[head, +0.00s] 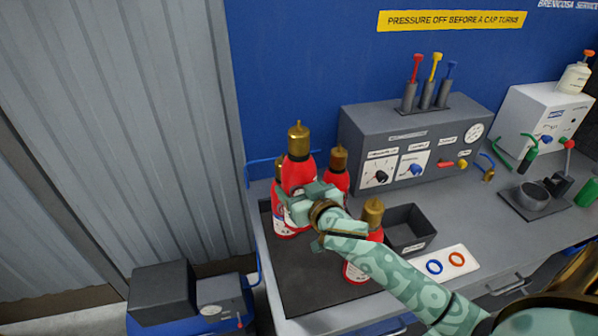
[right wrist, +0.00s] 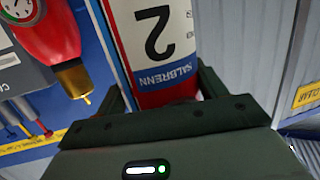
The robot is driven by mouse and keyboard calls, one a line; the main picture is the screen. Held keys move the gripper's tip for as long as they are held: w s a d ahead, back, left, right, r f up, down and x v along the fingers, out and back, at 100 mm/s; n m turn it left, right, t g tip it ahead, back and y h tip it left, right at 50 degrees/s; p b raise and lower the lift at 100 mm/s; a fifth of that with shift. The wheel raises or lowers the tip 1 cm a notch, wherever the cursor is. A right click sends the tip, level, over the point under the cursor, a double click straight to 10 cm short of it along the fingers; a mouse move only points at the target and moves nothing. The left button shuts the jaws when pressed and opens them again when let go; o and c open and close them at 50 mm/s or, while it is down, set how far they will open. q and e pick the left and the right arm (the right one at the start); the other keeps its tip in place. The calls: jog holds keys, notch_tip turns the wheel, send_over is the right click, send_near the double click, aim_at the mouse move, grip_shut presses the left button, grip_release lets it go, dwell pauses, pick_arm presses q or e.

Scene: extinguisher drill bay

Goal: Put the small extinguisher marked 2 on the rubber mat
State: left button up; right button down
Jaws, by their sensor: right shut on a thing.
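The small extinguisher marked 2 is red with a white label and brass top (head: 298,140). In the right wrist view its label with the 2 (right wrist: 160,35) shows upside down between my jaws. My right gripper (head: 300,203) is shut on it. In the head view it appears higher than its neighbours, over the far part of the dark rubber mat (head: 310,282). My gripper hides its base, so I cannot tell whether it touches the mat. My left gripper is not in view.
Other red extinguishers stand close by: one at left (head: 281,222), one behind at right (head: 340,170), one at front right (head: 357,270). A dark open bin (head: 408,222) and a white card with rings (head: 447,258) lie right. A grey control box (head: 365,135) stands behind. The mat's front is clear.

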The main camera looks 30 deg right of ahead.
notch_tip(320, 180, down, 10)
jog(key=b, duration=0.3)
jog(key=shift+w+r, duration=0.1)
jog(key=shift+r, duration=0.15)
jog(key=shift+f+b, duration=1.15)
jog(key=shift+f, duration=1)
jog(key=shift+c, duration=0.8)
grip_release()
jog(key=shift+f, duration=0.15)
jog(key=shift+s, duration=0.2)
jog(key=v, duration=1.2)
jog(key=shift+p, duration=0.3)
